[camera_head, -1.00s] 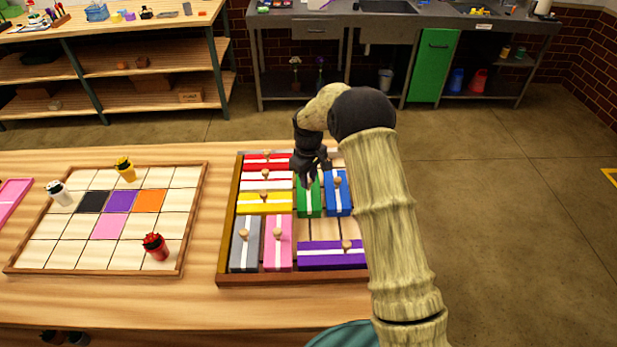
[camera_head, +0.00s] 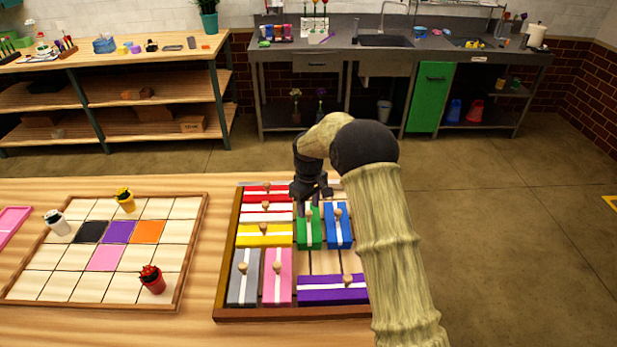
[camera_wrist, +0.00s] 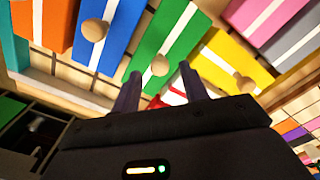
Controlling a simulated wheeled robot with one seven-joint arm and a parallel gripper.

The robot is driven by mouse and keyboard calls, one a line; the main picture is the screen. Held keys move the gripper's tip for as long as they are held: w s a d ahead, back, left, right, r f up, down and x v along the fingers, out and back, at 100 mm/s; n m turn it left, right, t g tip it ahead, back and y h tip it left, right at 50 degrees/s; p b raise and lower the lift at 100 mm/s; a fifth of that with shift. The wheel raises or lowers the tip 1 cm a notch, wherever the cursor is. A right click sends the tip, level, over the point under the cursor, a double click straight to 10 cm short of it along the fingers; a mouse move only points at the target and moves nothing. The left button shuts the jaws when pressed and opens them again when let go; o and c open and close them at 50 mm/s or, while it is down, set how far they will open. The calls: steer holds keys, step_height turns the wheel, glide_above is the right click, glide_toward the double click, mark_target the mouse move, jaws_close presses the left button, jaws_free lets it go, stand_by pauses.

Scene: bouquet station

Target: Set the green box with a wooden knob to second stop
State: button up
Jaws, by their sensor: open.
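The green box (camera_head: 309,234) with a white stripe and a wooden knob (camera_head: 309,214) lies in the wooden tray of sliding boxes (camera_head: 240,314). It sits between the yellow box (camera_head: 264,236) and the blue box (camera_head: 338,232). Bare slots show below it. My gripper (camera_head: 311,196) is open above the far end of the green box. In the wrist view the green box (camera_wrist: 172,38) and its knob (camera_wrist: 160,65) lie just beyond my two fingertips (camera_wrist: 160,76). The knob appears between the fingers' lines but not gripped.
Grey (camera_head: 244,279), pink (camera_head: 278,283) and purple (camera_head: 333,290) boxes fill the tray's near part. A grid board (camera_head: 55,256) with small pots stands left of the tray.

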step_height(320, 180, up, 15)
steer(key=b, duration=0.1)
steer(key=shift+r+b, duration=0.2)
steer(key=shift+b, duration=0.15)
steer(key=s+d+f+m+t, duration=0.1)
steer(key=s+d+f+m, duration=0.1)
steer(key=s, duration=0.7)
steer(key=s+d+f+m, duration=0.2)
steer(key=s+d+m, duration=0.2)
steer(key=s, duration=0.6)
steer(key=s+d+f+m+t, duration=0.1)
steer(key=s+d+f+m, duration=0.1)
steer(key=s+d, duration=0.5)
steer(key=s+m, duration=0.1)
steer(key=s, duration=0.2)
steer(key=shift+f+t, duration=0.15)
steer(key=shift+t, duration=0.15)
